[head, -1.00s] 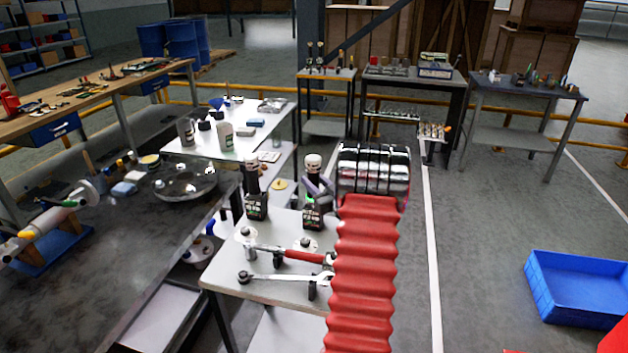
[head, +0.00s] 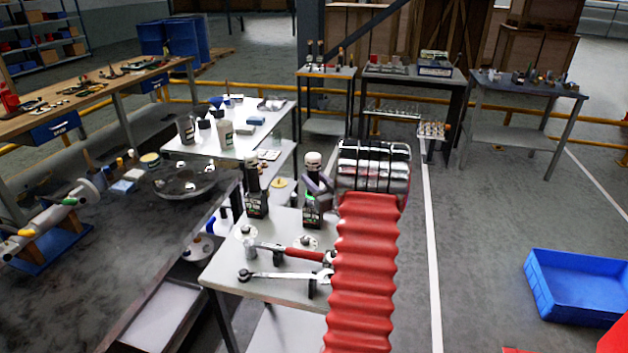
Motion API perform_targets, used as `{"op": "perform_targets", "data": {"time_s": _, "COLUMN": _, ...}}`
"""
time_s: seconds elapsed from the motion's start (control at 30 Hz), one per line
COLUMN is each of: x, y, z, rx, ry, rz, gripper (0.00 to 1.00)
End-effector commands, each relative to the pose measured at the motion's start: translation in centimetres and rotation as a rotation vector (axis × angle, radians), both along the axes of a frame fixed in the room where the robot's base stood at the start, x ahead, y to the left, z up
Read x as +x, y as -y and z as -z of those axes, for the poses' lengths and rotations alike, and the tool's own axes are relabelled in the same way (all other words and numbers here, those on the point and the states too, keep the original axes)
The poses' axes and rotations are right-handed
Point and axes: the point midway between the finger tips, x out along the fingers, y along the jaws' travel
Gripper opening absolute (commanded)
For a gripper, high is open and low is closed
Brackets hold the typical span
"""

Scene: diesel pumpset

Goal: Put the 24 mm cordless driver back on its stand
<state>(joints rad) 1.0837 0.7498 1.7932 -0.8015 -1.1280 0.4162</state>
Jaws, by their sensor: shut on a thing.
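Two dark cordless drivers with black-and-white tops show at the small light-topped table (head: 222,272). The left driver (head: 256,196) stands upright near the table's back left. My gripper (head: 318,184) is shut on the right driver (head: 313,212), which is upright with a small green light on its body. My red-sleeved arm hides part of the table to its right. Pale round pieces (head: 246,232) and (head: 306,242) lie in front of the drivers and may be stands. The size marks are too small to read, and I cannot tell whether the held driver's base touches anything.
A red-handled wrench (head: 290,253) and a plain spanner (head: 275,275) lie on supports at the table's front. A dark bench (head: 130,225) is close on the left. A blue crate (head: 575,285) sits on open floor at the right.

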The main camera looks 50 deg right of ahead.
Motion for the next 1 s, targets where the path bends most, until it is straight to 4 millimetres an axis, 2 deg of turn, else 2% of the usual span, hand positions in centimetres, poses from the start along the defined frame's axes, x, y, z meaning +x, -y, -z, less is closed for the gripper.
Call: {"op": "perform_targets", "data": {"time_s": 1.0, "x": 0.0, "y": 0.1, "z": 0.8, "rx": -0.003, "ry": 0.003, "rz": 0.0, "gripper": 0.0}}
